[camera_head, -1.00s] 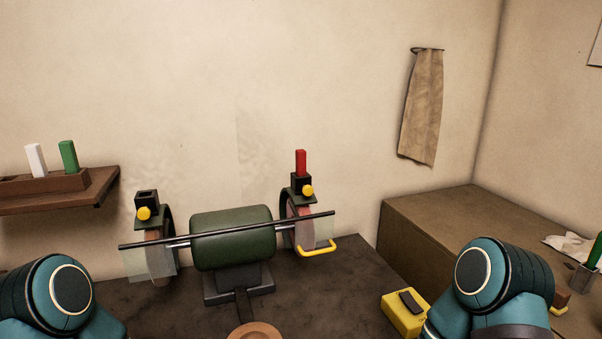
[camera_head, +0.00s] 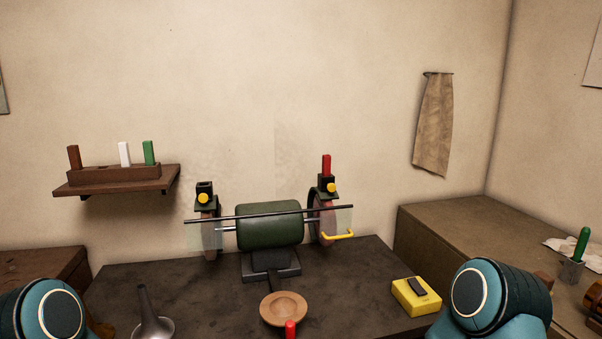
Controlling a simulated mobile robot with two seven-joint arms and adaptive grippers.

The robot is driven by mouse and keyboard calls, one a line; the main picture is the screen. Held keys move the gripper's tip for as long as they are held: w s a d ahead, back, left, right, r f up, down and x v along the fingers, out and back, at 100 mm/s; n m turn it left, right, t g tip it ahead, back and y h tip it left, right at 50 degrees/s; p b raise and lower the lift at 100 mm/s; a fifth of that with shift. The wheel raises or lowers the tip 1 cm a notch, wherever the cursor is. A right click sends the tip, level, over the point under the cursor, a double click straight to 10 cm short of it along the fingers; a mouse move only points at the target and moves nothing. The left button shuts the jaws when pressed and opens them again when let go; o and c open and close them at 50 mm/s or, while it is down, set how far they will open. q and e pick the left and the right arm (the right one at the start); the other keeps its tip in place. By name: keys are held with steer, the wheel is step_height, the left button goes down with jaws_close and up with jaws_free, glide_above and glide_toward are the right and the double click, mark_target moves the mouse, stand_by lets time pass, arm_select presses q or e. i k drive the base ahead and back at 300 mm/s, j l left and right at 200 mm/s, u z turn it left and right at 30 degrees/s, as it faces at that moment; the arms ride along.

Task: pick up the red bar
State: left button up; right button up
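A red bar (camera_head: 326,165) stands upright in a dark holder with a yellow knob (camera_head: 331,188), above the right wheel of the green bench grinder (camera_head: 270,226). A second red thing (camera_head: 290,330) shows at the bottom edge, just in front of a round wooden dish (camera_head: 284,308); it is cut off by the frame, so I cannot tell what it is. Parts of both my arms show in the lower corners. Neither gripper is in view.
A wall shelf (camera_head: 120,188) at left holds a rack with brown, white and green bars. A yellow box (camera_head: 416,297) sits at the bench's right. A metal funnel (camera_head: 153,322) is front left. A yellow handle (camera_head: 338,235) sticks out by the right wheel.

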mark_target(326, 159)
steer(key=l+u, duration=0.15)
steer(key=u, duration=1.15)
steer(key=l, duration=1.05)
steer(key=k, duration=0.05)
